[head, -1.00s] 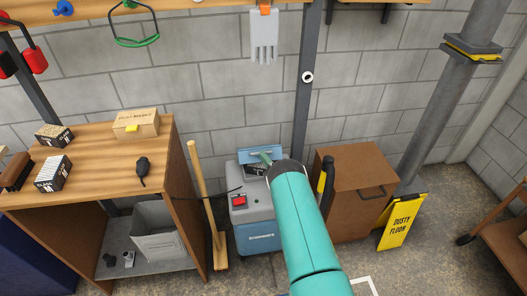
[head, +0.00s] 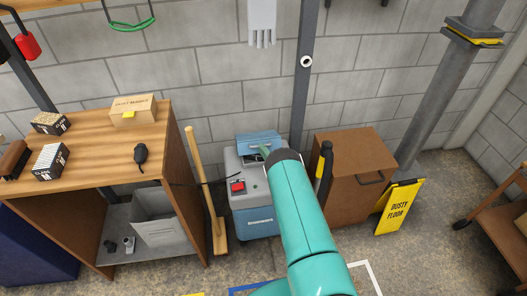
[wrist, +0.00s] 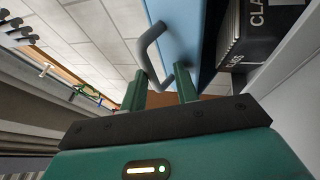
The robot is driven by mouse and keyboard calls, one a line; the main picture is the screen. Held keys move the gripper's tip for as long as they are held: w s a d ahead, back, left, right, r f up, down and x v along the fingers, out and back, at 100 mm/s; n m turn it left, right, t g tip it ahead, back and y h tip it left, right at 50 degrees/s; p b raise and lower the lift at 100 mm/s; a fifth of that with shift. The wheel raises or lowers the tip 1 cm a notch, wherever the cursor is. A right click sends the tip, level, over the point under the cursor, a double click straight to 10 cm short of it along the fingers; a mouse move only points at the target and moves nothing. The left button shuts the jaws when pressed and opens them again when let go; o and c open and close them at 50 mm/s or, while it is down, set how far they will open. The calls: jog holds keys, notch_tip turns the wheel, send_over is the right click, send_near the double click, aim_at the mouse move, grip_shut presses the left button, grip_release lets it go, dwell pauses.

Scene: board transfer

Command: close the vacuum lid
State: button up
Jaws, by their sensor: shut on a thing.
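The vacuum (head: 252,222) is a grey and blue box-shaped machine on the floor by the wall. Its blue lid (head: 258,139) is tilted up, partly open, at the top. In the wrist view the lid (wrist: 178,22) shows as a blue panel with a grey loop handle (wrist: 146,52). My gripper (wrist: 160,88) has its two green fingers at the near end of this handle and is shut on it. A black block with white letters (wrist: 262,32) sits inside the vacuum, beside the lid. In the head view my arm hides part of the vacuum's right side and top.
A broom (head: 203,190) leans left of the vacuum, next to a wooden workbench (head: 95,145). A brown cabinet (head: 348,165) stands close on the right, then a yellow floor sign (head: 399,208). The floor in front is mostly clear.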

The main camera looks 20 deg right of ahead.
jog(key=shift+s+a+f, duration=0.1)
jog(key=shift+f, duration=0.55)
jog(key=v, duration=0.9)
jog(key=r+v, duration=0.1)
jog(key=v, duration=0.3)
jog(key=shift+s, duration=0.3)
